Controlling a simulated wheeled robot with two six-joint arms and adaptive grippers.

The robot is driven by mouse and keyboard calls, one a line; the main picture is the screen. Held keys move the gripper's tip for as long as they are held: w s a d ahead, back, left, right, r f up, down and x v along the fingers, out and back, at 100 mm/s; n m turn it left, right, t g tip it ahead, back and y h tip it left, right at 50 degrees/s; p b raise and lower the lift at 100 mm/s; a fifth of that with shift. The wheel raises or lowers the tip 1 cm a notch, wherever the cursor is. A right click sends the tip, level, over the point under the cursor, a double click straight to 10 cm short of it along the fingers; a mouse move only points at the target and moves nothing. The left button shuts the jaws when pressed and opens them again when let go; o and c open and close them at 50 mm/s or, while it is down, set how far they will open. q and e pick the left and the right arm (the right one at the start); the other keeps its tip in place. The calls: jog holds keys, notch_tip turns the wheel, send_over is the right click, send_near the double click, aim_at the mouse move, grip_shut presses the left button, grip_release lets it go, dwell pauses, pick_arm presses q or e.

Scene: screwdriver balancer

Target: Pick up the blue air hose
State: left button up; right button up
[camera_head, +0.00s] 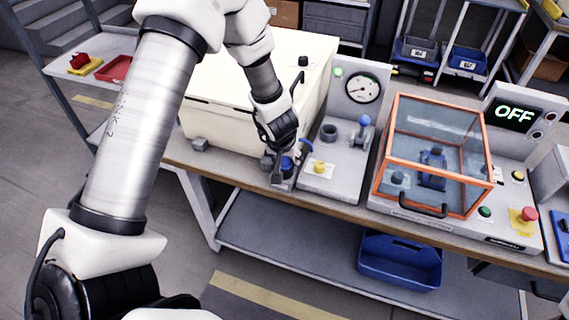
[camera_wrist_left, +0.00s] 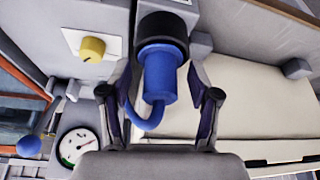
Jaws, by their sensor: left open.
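The blue air hose (camera_wrist_left: 160,75) has a thick blue end with a black collar and a thin blue tube curving off to its left in the left wrist view. In the head view, part of the blue hose (camera_head: 287,164) shows at the front edge of the bench, partly hidden by my left gripper. My left gripper (camera_head: 281,158) points down over it. In the left wrist view my left gripper (camera_wrist_left: 160,108) is open, with one dark finger on either side of the blue end and visible gaps. My right gripper is not in view.
Beside the hose stands a grey panel with a yellow knob (camera_head: 319,166), a gauge (camera_head: 362,88) and a blue-topped lever (camera_head: 364,121). A cream case (camera_head: 225,124) is behind my gripper. An orange-framed clear box (camera_head: 437,155) and an OFF display (camera_head: 514,114) are to the right.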

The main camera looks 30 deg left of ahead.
pick_arm(q)
jog(key=shift+s+r, duration=0.1)
grip_shut()
notch_tip(320, 180, up, 10)
jog(key=p, duration=0.6)
jog(key=shift+s+r+p, duration=0.1)
jog(key=shift+p, duration=0.2)
jog(key=shift+f, duration=0.2)
